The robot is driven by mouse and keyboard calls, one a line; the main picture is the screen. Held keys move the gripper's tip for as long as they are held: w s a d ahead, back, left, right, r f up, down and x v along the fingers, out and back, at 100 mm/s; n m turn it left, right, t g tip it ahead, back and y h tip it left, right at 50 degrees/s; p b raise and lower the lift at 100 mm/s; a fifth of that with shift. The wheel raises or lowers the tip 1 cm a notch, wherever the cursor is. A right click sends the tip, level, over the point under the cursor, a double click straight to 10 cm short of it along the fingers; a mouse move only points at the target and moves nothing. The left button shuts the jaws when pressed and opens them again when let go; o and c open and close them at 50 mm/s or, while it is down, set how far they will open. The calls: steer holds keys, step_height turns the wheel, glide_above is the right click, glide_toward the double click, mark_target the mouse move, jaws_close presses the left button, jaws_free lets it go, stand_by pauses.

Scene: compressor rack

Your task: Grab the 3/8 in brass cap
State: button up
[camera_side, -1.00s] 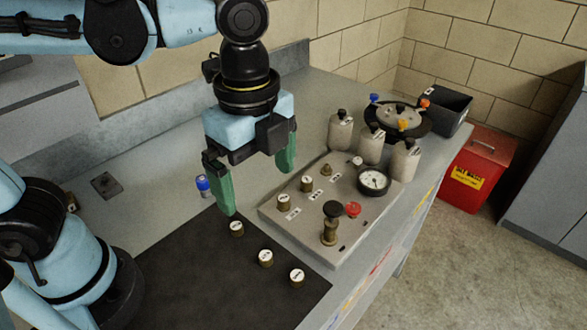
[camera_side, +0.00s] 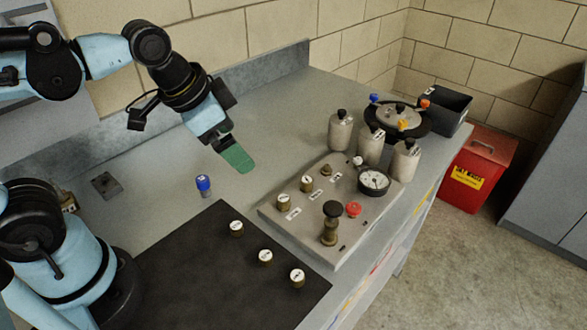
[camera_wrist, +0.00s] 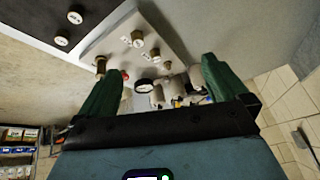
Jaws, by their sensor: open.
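Three brass caps with white labelled tops stand on the black mat (camera_side: 190,270): one at the back (camera_side: 236,229), one in the middle (camera_side: 265,258), one at the front (camera_side: 297,278). Two similar brass caps, left (camera_side: 283,202) and right (camera_side: 307,183), sit on the grey manifold panel (camera_side: 330,255). The labels are too small to read, so I cannot tell which is the 3/8 in. My gripper (camera_side: 238,157) is tilted above the bench, behind and left of the panel, apart from all caps. In the wrist view its green fingers (camera_wrist: 163,67) are spread and empty.
A blue-topped vial (camera_side: 203,186) stands on the bench behind the mat. The panel carries a gauge (camera_side: 373,182), a dark-topped brass valve (camera_side: 331,222) and a red knob (camera_side: 353,209). Several pale bottles (camera_side: 340,133) and a round manifold (camera_side: 402,113) stand behind it.

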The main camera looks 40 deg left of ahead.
steer(key=a+n, duration=0.1)
steer(key=a+f+n+t, duration=0.1)
steer(key=a+f+n, duration=0.1)
steer(key=n, duration=0.1)
steer(key=shift+a+t+y, duration=0.25)
steer(key=shift+t+y, duration=0.05)
steer(key=shift+c, duration=0.2)
steer(key=shift+a+f+n, duration=0.2)
steer(key=shift+a+n, duration=0.1)
steer(key=shift+a, duration=0.05)
steer(key=shift+c, duration=1.2)
steer(key=c, duration=0.5)
steer(key=shift+c, duration=0.2)
